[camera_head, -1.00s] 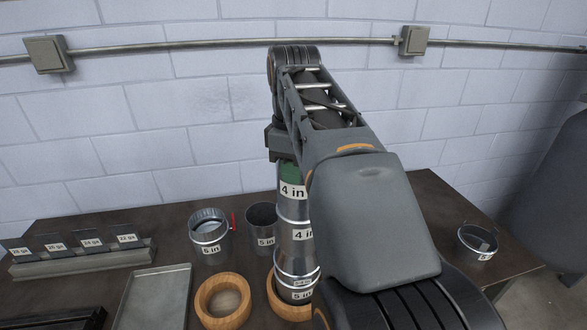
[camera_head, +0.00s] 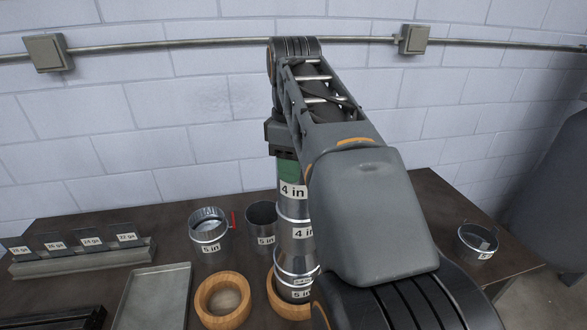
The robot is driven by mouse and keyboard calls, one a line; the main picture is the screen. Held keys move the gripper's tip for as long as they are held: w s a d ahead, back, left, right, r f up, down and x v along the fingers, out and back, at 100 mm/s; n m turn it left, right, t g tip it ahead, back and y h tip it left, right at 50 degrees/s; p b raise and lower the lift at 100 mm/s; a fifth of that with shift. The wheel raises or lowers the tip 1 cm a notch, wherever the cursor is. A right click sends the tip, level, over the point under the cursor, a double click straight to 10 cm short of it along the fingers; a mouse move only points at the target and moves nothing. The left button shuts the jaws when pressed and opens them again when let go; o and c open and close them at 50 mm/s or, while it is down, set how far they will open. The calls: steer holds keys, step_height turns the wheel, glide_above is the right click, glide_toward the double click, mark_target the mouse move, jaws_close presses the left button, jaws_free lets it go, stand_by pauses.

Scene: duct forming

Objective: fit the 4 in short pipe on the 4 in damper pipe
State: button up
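A metal pipe with a green band and a "4 in" label (camera_head: 292,192) stands upright at the top of a stack in the middle. Directly below it is another metal pipe labelled "4 in" (camera_head: 299,233). The two are in line and appear to meet; whether one overlaps the other is hard to tell. Below them is a flared piece with a "5 in" label (camera_head: 297,284) at the stack's foot. My gripper (camera_head: 284,150) is right above the green-banded pipe, pointing down. Its fingertips are not clearly visible, and my arm covers the stack's right side.
The stack stands in a wooden ring (camera_head: 283,303); an empty wooden ring (camera_head: 207,304) is to its left. Two 5 in pieces (camera_head: 209,250) (camera_head: 262,228) stand behind on the dark table (camera_head: 427,190). A tray (camera_head: 150,305) and gauge rack (camera_head: 75,262) are left, a round collar (camera_head: 477,242) right.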

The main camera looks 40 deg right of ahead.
step_height(320, 180, up, 10)
steer(key=p, duration=0.3)
steer(key=shift+f, duration=0.2)
steer(key=shift+r+p, duration=0.6)
steer(key=shift+p, duration=0.2)
steer(key=shift+s, duration=0.1)
